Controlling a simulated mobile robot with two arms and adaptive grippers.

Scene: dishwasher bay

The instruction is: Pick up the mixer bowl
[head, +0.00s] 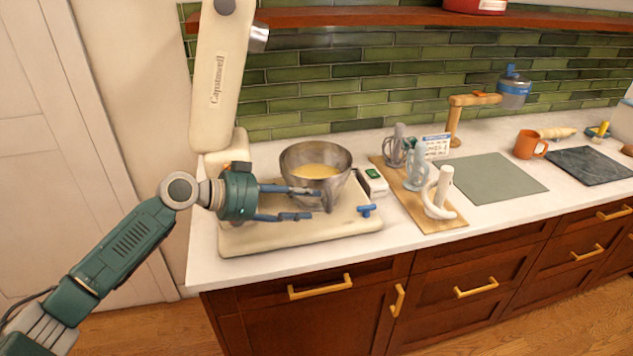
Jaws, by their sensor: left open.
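The mixer bowl (318,162) is a shiny metal bowl with pale yellow contents. It sits on the cream base (300,236) of the stand mixer, whose head (219,85) is tilted up at the left. My left gripper (306,204) comes in from the left with its fingers apart, in front of the bowl's lower near side. The upper finger overlaps the bowl in the picture; I cannot tell whether it touches. My right gripper does not show.
Right of the bowl, a wooden board (443,222) holds several mixer attachments, beside a small box with a green top (372,181). Farther right are a green mat (488,178), an orange mug (529,144) and a dark slab (588,165). A wooden shelf (380,17) runs above.

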